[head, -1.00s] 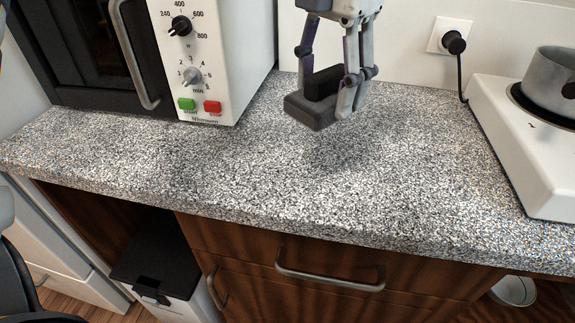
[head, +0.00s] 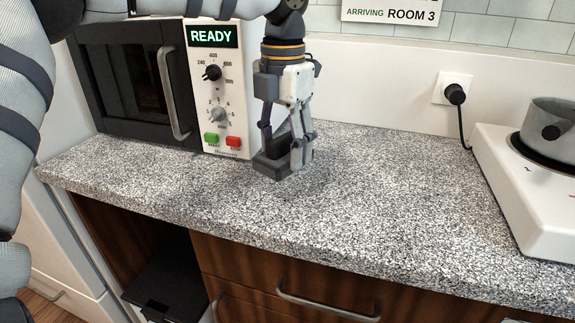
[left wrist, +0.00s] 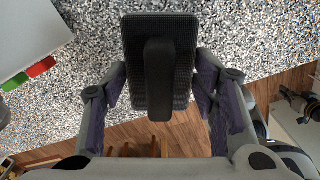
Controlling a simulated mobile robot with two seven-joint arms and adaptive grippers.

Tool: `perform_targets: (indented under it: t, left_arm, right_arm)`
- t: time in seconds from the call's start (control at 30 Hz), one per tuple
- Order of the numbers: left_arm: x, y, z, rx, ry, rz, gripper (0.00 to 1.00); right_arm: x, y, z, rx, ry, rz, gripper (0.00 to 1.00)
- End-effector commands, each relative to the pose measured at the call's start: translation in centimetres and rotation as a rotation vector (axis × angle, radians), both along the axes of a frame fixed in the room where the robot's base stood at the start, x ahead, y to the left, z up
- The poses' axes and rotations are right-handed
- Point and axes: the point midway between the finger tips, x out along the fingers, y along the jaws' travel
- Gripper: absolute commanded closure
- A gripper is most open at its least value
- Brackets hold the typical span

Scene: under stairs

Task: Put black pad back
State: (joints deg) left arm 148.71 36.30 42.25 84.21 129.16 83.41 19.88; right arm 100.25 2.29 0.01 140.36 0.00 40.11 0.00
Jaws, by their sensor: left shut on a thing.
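The black pad (head: 268,163) is a dark, flat rectangular block with a raised bar along its middle. My left gripper (head: 285,150) points down and is shut on it, low over the worktop just right of the microwave's front. I cannot tell whether the pad touches the worktop.
The microwave (head: 215,110) stands at the back left, its display reading READY. A white hob (head: 520,190) with a metal pot (head: 560,120) stands at the right, near a plugged-in cord. The speckled worktop (head: 390,200) between them is clear. Its front edge drops to wooden drawers.

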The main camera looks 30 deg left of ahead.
Motion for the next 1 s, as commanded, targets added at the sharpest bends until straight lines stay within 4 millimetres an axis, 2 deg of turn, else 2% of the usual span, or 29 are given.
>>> perform_targets:
  t: [0.17,0.3,0.67,0.7,0.8,1.0]
  left_arm:
    - [2.0,0.9,-3.1,0.001,0.006,0.0,0.69]
    - [1.7,0.8,-4.9,0.001,-0.003,-0.001,0.69]
    - [1.7,0.8,-5.3,0.0,-0.006,-0.001,0.69]
    - [1.7,0.8,-5.4,0.0,-0.007,-0.001,0.44]
    - [1.7,0.8,-5.4,0.0,-0.006,-0.001,0.26]
    - [1.7,0.8,-5.4,0.0,-0.006,0.0,0.26]
  right_arm:
    - [-0.9,0.0,-0.8,0.0,0.033,0.0,1.0]
    - [-0.7,0.0,-0.6,0.0,0.024,0.0,1.0]
    - [-0.5,0.0,-0.5,0.0,0.02,0.0,1.0]
    - [-0.5,0.0,-0.5,0.0,0.019,0.0,1.0]
    - [-0.5,0.0,-0.5,0.0,0.02,0.0,1.0]
    - [-0.6,0.0,-0.5,0.0,0.021,0.0,1.0]
